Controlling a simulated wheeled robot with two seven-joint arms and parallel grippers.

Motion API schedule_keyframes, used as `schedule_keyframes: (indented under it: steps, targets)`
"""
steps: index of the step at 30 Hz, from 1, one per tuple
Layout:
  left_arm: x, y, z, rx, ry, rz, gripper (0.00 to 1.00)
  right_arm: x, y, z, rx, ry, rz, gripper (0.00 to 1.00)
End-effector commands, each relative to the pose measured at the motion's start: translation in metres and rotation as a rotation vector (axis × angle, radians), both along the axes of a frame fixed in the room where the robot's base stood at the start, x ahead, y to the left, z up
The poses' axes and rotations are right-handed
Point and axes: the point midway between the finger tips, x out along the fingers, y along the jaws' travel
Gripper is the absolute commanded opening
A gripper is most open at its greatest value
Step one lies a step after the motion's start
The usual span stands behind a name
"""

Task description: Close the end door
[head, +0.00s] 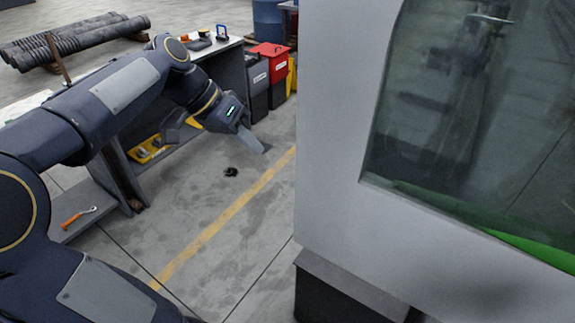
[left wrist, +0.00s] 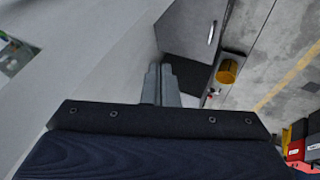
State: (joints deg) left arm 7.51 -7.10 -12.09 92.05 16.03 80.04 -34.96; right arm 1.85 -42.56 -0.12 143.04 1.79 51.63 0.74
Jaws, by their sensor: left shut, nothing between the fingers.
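My left gripper (head: 250,140) reaches down from the left in the head view, over the floor and left of the machine, apart from it. Its fingers are together and empty; they also show in the left wrist view (left wrist: 161,84). In the left wrist view a grey panel with a pale upright handle (left wrist: 212,33) stands beyond the fingertips. It looks like the end door (left wrist: 185,28), but its hinge and how far it is open cannot be told. I cannot make it out in the head view. My right gripper is out of view.
The large grey machine (head: 335,140) with a window (head: 440,100) fills the right side. A workbench (head: 225,62), a red bin (head: 272,60) and a black bin (head: 257,80) stand behind my left arm.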

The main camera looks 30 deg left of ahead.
Motion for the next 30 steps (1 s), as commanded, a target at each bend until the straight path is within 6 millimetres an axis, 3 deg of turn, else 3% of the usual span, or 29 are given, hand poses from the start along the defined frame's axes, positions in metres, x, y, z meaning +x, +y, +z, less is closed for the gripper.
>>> schedule_keyframes:
  steps: [9, 18, 30]
  targets:
    - [0.021, -0.036, -0.051, -0.001, 0.003, -0.004, 0.0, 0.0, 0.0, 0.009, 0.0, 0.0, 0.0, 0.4]
    - [0.018, -0.069, -0.049, 0.001, 0.0, -0.001, 0.0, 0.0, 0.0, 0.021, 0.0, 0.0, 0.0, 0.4]
    - [0.018, -0.072, -0.05, 0.001, 0.0, 0.0, 0.0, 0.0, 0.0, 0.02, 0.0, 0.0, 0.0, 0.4]
